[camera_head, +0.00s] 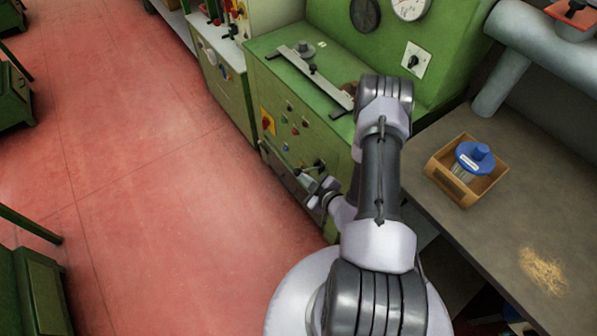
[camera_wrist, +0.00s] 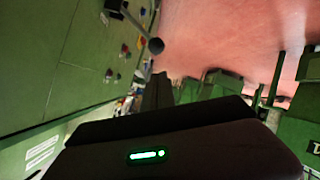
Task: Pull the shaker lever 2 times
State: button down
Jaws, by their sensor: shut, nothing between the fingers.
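The shaker lever (camera_wrist: 138,27) shows in the wrist view as a thin metal rod with a black ball knob, standing out from the green machine front. In the head view a small dark knob (camera_head: 319,163), likely the same lever's, sits at the lower right of the machine front. My gripper (camera_head: 303,174) is low in front of the machine, just left of and below that knob. In the wrist view my gripper's dark body fills the bottom, with a lit green strip. The gripper is shut and empty. The lever's knob appears apart from it.
The green machine (camera_head: 325,125) carries several small buttons and a red switch on yellow (camera_head: 268,121). A grey workbench (camera_head: 520,215) at right holds a wooden box (camera_head: 445,180) with a blue-lidded container (camera_head: 475,157) and a straw-coloured pile (camera_head: 542,270). The red floor (camera_head: 150,180) at left is clear.

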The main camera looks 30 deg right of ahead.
aim_at(296, 171)
jog(key=r+m, duration=0.1)
jog(key=w+m, duration=0.1)
jog(key=m, duration=0.1)
jog(key=r+m, duration=0.1)
jog(key=shift+w+d+r+t, duration=0.15)
jog(key=shift+d+r+t, duration=0.15)
jog(key=w+f+b, duration=0.1)
jog(key=w+f, duration=0.1)
jog(key=w+f+b, duration=0.4)
jog(key=w, duration=0.1)
jog(key=shift+d+f, duration=0.25)
jog(key=shift+d, duration=0.15)
jog(key=shift+s+f+b, duration=0.25)
jog(key=shift+s+b, duration=0.05)
jog(key=shift+f, duration=0.1)
